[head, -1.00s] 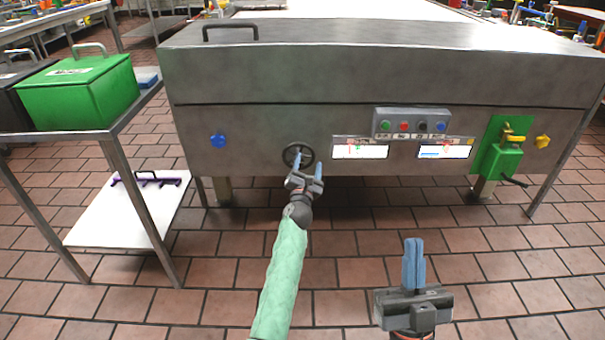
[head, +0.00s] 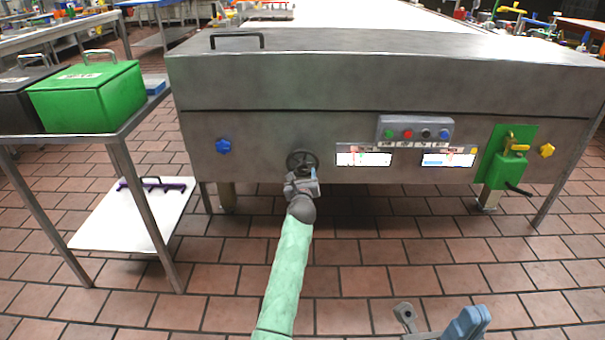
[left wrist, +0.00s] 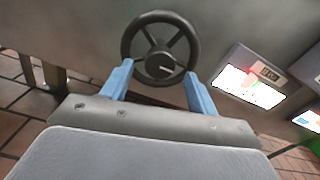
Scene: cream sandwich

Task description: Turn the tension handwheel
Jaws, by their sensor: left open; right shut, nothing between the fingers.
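The tension handwheel (head: 302,161) is a dark spoked wheel on the front of the grey machine, left of the displays. In the left wrist view the handwheel (left wrist: 160,48) shows its rim, spokes and hub with a pale mark. My left gripper (head: 303,176) is just in front of and below it in the head view. In the left wrist view its blue fingers (left wrist: 158,85) are open, one on either side of the wheel's lower part; I cannot tell whether they touch the rim. My right gripper (head: 470,322) is shut and empty at the bottom of the head view.
Right of the wheel are two lit displays (head: 364,159) and a button box (head: 415,130). A blue knob (head: 223,146) is to its left. A green bracket (head: 505,157) is far right. A metal cart with a green box (head: 88,95) stands left. The floor in front is clear.

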